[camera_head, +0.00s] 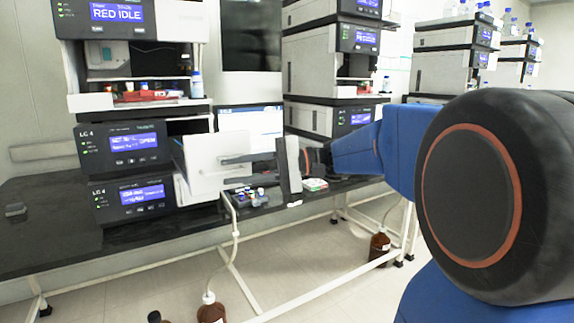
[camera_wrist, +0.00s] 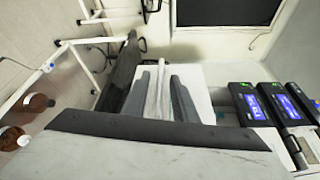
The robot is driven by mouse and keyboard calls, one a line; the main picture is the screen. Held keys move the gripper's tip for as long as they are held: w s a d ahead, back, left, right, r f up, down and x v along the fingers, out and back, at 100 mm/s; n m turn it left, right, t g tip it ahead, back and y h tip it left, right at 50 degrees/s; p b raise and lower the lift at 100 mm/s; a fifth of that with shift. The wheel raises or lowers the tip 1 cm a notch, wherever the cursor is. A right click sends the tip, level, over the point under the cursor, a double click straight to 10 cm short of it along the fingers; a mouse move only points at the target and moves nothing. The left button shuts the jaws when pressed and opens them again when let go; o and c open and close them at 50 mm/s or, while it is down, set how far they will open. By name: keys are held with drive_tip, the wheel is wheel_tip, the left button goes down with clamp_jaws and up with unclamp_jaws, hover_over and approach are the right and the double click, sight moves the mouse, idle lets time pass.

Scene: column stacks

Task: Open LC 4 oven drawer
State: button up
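The LC 4 oven drawer (camera_head: 208,168) is a white box-like front standing out to the right of the lower LC 4 units. Its white face also shows in the wrist view (camera_wrist: 192,82). My gripper (camera_head: 233,170) is in front of this face, with its two dark fingers apart and pointing at it. In the wrist view the fingers (camera_wrist: 161,96) lie either side of a pale upright handle (camera_wrist: 159,82). A gap shows beside the handle, so the gripper looks open around it. Exact contact at the fingertips is unclear.
LC 4 display units (camera_head: 133,144) are stacked left of the drawer on a black bench (camera_head: 50,216). Small vials (camera_head: 250,196) and a monitor (camera_head: 252,124) are near the gripper. Brown bottles (camera_head: 211,312) stand on the floor. The bench's left end is mostly clear.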

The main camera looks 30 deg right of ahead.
drive_tip(key=v, duration=1.5)
drive_tip(key=shift+d, duration=0.1)
drive_tip(key=s+a+f+g+h, duration=0.2)
drive_tip(key=s+a+f+h, duration=0.1)
drive_tip(key=a+f, duration=0.35)
drive_tip(key=s+a+f+g+h, duration=0.2)
drive_tip(key=s+a+f+h, duration=0.15)
drive_tip(key=a+f, duration=0.3)
drive_tip(key=s+d+f+n+t+h, duration=0.1)
drive_tip(key=s+f+n+h, duration=0.2)
drive_tip(key=f, duration=0.4)
drive_tip(key=s+d+f+n+t+h, duration=0.1)
drive_tip(key=s+d+f+n+h, duration=0.1)
drive_tip(key=s+f+h, duration=0.4)
wheel_tip(320, 180, down, 2)
drive_tip(key=shift+s+d+f+n, duration=0.1)
drive_tip(key=shift+s+d+n, duration=0.25)
drive_tip(key=shift+n, duration=0.45)
idle(1.2)
